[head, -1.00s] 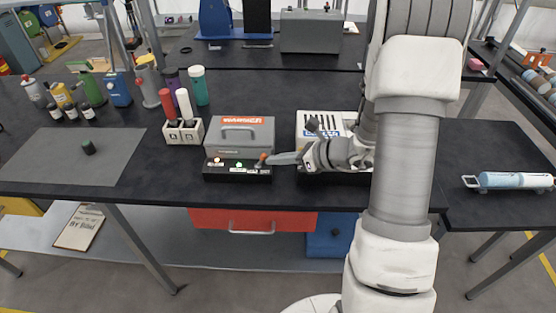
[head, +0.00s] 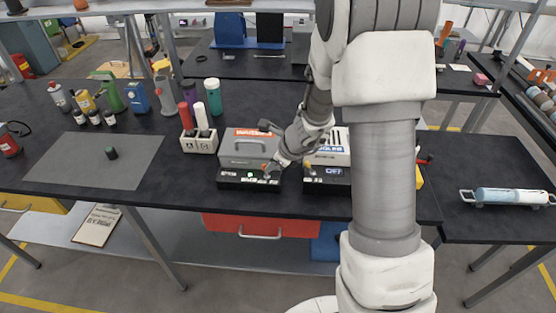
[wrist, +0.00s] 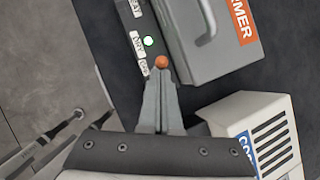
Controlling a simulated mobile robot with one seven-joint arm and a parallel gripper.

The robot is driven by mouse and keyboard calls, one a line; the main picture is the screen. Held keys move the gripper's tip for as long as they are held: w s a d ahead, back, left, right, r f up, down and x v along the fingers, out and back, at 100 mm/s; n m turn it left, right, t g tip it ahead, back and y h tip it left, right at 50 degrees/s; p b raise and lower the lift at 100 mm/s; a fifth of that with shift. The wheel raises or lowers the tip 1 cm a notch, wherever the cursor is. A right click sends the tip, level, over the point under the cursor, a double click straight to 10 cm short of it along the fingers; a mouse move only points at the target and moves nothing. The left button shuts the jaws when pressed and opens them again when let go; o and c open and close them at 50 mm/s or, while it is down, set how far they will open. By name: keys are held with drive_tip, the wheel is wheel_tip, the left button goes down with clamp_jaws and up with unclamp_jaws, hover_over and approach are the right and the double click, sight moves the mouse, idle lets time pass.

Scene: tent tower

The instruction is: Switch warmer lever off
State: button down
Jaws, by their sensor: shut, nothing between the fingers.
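The warmer is a grey lidded box (head: 246,152) with an orange label and a handle, on a black panel base (head: 236,184). A green light (wrist: 148,41) is lit on its panel, beside small white labels. The warmer's lever has an orange ball knob (wrist: 162,62), near the last label at the panel's end. My gripper (wrist: 160,80) is shut and empty, its fingertips right at the knob; I cannot tell whether they touch it. In the head view my gripper (head: 274,168) reaches down from the upper right and partly covers the panel's right end.
A white vented box (head: 330,152) with a blue label and an "OFF" display stands close right of the warmer. A two-hole holder (head: 199,144) with red and white bottles stands left. A grey mat (head: 80,165) lies farther left. The bench's front edge is close.

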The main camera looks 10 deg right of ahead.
drive_tip(key=shift+w+a+r, duration=0.1)
drive_tip(key=shift+w+a, duration=0.05)
drive_tip(key=shift+a, duration=0.25)
drive_tip(key=shift+r+p, duration=0.75)
drive_tip(key=shift+p, duration=0.1)
drive_tip(key=shift+r, duration=0.1)
